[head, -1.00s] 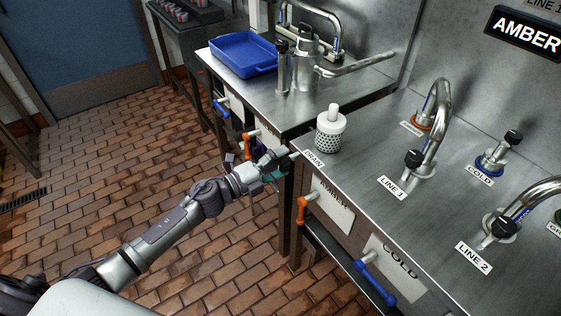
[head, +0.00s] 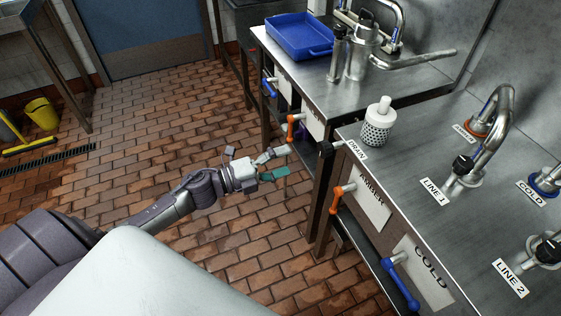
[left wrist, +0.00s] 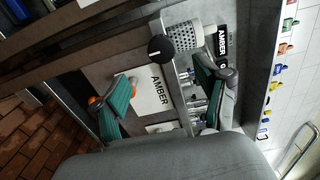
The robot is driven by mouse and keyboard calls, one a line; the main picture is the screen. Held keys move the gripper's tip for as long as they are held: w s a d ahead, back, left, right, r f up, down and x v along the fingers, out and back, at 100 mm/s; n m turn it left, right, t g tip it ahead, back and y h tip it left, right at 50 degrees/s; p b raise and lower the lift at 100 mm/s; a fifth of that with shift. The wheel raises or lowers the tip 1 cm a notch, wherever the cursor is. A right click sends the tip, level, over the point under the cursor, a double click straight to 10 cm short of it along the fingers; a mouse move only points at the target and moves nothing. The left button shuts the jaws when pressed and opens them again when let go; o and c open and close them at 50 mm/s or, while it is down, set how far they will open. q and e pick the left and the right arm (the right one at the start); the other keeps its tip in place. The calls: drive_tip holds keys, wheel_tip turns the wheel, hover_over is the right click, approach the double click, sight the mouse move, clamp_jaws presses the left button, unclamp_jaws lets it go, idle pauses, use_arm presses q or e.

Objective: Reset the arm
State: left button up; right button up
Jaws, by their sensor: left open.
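My left gripper (head: 280,161) is open and empty in the head view, over the brick floor just left of the counter's front edge. Its teal-padded fingers also show spread in the left wrist view (left wrist: 163,92). A black drain knob (head: 326,149) on the counter front stands to the right of the fingertips, apart from them; it also shows in the left wrist view (left wrist: 160,48). The orange amber handle (head: 338,197) and the blue cold handle (head: 398,282) are on the front below. My right gripper is not in view.
A perforated white strainer (head: 377,127) stands on the steel counter (head: 425,150) near the drain label. Taps rise at the right. A blue tray (head: 299,38) lies on the far counter. The brick floor (head: 150,130) to the left is open.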

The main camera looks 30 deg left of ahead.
use_arm(q)
drive_tip(key=shift+s+a, duration=0.15)
drive_tip(key=shift+s, duration=0.1)
idle(0.3)
drive_tip(key=s+a+f+n+g+y, duration=0.1)
drive_tip(key=s+a+f+n+y, duration=0.3)
drive_tip(key=f, duration=0.6)
drive_tip(key=s+a+f+n+g+y+p, duration=0.1)
drive_tip(key=s+a+f+n+y, duration=0.15)
drive_tip(key=f+n, duration=0.55)
drive_tip(key=s+a+f+n+g+y, duration=0.1)
drive_tip(key=s+a+f+n+y, duration=0.15)
drive_tip(key=f, duration=0.95)
drive_tip(key=s+d+f+n+g+y, duration=0.25)
drive_tip(key=s+f+n+g, duration=0.25)
drive_tip(key=s+f, duration=0.8)
drive_tip(key=s+d+f+n+g, duration=0.2)
drive_tip(key=s+d+f, duration=0.1)
drive_tip(key=s, duration=0.7)
drive_tip(key=s+d+f+n+g+p, duration=0.1)
drive_tip(key=s+d+f+n+g, duration=0.1)
drive_tip(key=s+d, duration=0.3)
drive_tip(key=s+f+g, duration=0.1)
drive_tip(key=s, duration=0.3)
drive_tip(key=shift+s, duration=0.4)
